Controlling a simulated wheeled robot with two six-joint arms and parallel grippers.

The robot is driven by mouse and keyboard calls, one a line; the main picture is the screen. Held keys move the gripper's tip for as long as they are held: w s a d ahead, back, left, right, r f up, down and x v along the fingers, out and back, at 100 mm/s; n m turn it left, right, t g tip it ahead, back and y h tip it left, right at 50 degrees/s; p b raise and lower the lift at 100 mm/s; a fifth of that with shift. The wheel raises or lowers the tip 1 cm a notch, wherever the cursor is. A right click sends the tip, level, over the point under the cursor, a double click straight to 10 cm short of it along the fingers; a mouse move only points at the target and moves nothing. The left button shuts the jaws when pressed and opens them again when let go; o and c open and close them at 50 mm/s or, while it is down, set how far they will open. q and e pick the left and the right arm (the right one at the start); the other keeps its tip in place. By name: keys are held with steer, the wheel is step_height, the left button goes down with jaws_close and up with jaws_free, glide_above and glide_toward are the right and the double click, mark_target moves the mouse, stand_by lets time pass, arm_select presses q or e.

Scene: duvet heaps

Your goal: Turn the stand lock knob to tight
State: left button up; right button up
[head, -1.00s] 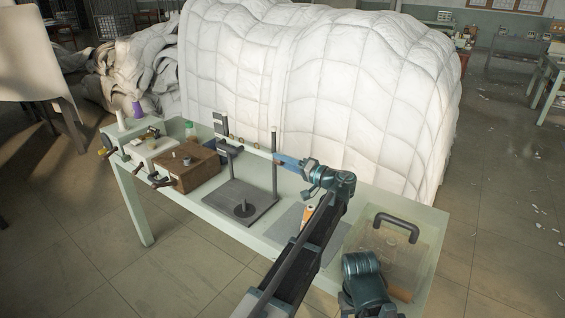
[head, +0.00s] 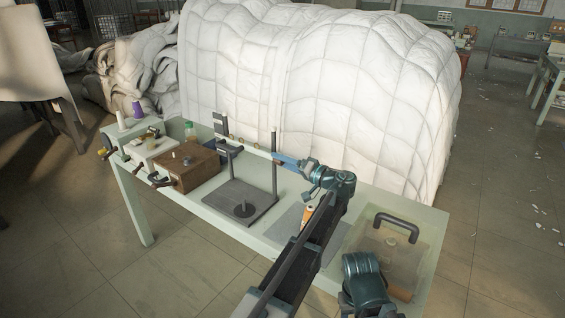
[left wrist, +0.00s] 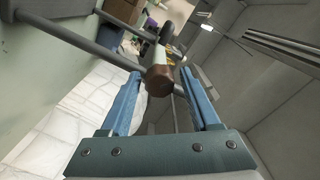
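The stand has a dark base plate (head: 240,202), an upright rod (head: 275,175) and a pale crossbar (head: 250,146) with small brass-coloured parts. In the left wrist view a brown faceted knob (left wrist: 159,80) sits at the near end of a pale bar, which I take to be the stand's lock knob. My left gripper (head: 278,158) reaches in from the right of the rod. Its blue fingers (left wrist: 160,74) are apart, with the knob between their tips and gaps visible on both sides. The knob's markings cannot be read. My right gripper's fingers are not visible.
The pale green table (head: 205,212) also holds a brown wooden box (head: 188,167), a white box (head: 151,149), an orange-and-white item (head: 308,214) and a clear case with a dark handle (head: 397,228). A large white duvet heap (head: 330,80) rises behind the table.

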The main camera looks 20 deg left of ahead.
arm_select(q)
steer(key=shift+o, duration=0.4)
steer(key=v, duration=0.7)
steer(key=shift+d, duration=0.2)
steer(key=shift+s, duration=0.15)
